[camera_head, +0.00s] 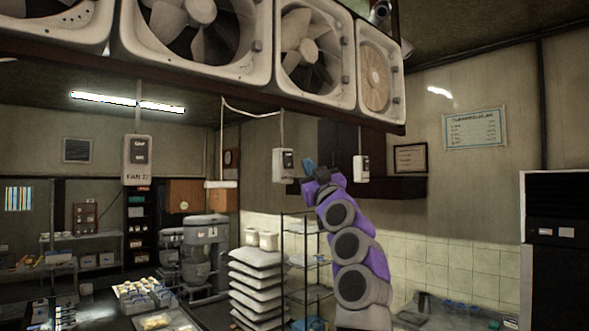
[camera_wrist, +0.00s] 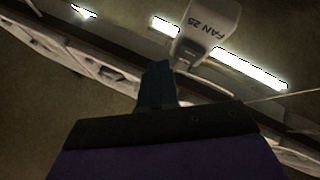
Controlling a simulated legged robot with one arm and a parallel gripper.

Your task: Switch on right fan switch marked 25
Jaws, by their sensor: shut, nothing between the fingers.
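A pale switch box marked FAN 25 (camera_wrist: 208,30) shows in the wrist view, upside down, just beyond and right of my fingertips. Its switch face is hard to make out. In the head view two small hanging boxes flank my gripper: one on the left (camera_head: 283,165) with a dark switch face, one on the right (camera_head: 361,169). Their labels are too small to read. My gripper (camera_head: 309,163) is raised between them, its bluish fingers shut and empty. The shut fingers also show in the wrist view (camera_wrist: 158,84). I cannot tell whether they touch a box.
A larger box marked FAN with an unclear number (camera_head: 138,158) hangs at left. Large fans (camera_head: 312,58) line the beam overhead. A dark ledge (camera_head: 400,187) is behind my gripper. A wire rack (camera_head: 303,262) and stacked sacks (camera_head: 257,283) stand below left of my arm.

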